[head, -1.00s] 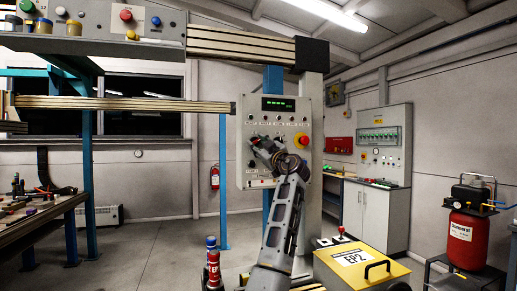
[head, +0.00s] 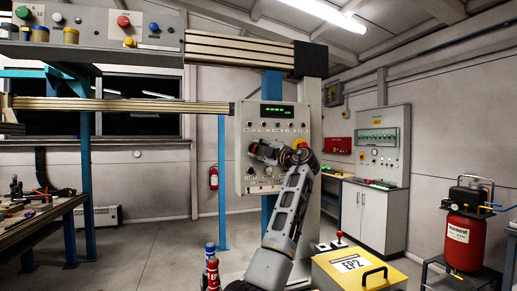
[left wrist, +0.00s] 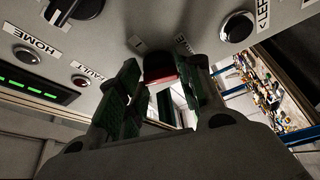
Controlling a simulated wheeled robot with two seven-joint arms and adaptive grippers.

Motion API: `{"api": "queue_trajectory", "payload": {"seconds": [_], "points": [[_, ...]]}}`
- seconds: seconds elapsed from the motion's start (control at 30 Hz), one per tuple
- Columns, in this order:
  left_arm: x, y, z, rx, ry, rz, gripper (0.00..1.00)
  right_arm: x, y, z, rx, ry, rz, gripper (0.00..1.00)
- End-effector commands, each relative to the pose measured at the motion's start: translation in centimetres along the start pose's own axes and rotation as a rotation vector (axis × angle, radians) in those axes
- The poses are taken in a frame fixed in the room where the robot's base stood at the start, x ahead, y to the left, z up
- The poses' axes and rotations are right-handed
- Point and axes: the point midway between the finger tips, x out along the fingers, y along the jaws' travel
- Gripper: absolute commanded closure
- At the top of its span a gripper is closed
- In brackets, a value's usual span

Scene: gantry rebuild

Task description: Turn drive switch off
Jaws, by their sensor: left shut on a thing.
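The control panel (head: 244,182) is a pale grey box on a post, with a green-lit display (head: 278,110) and rows of small controls. My left gripper (head: 256,150) is at the left middle of its face. The left wrist view shows the gripper (left wrist: 163,88) shut on the drive switch knob (left wrist: 158,66), a dark knob with a red part between the dark green finger pads. The label beside the knob is partly hidden, so I cannot read it or tell the switch's position. My right gripper is not in view.
A red mushroom button on a yellow base (head: 301,143) sits right of my gripper, close to my wrist. In the left wrist view a black button (left wrist: 237,26), a dark knob (left wrist: 72,10) and a red FAULT lamp (left wrist: 80,81) surround the fingers. A yellow box (head: 345,283) stands below right.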

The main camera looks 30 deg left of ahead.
Motion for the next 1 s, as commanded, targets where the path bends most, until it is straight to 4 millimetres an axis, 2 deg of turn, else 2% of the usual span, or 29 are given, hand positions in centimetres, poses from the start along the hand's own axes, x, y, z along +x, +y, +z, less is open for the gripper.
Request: {"api": "queue_trajectory", "payload": {"seconds": [0.1,0.6,1.0], "points": [[0.0,0.1,0.1,-0.063,-0.001,-0.032,0.88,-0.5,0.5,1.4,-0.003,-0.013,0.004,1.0],[0.0,0.3,0.0,-0.298,-0.001,-0.129,0.88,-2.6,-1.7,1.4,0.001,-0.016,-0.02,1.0],[0.0,0.2,0.1,-0.335,0.0,-0.144,0.88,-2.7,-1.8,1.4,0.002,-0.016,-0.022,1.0]]}}
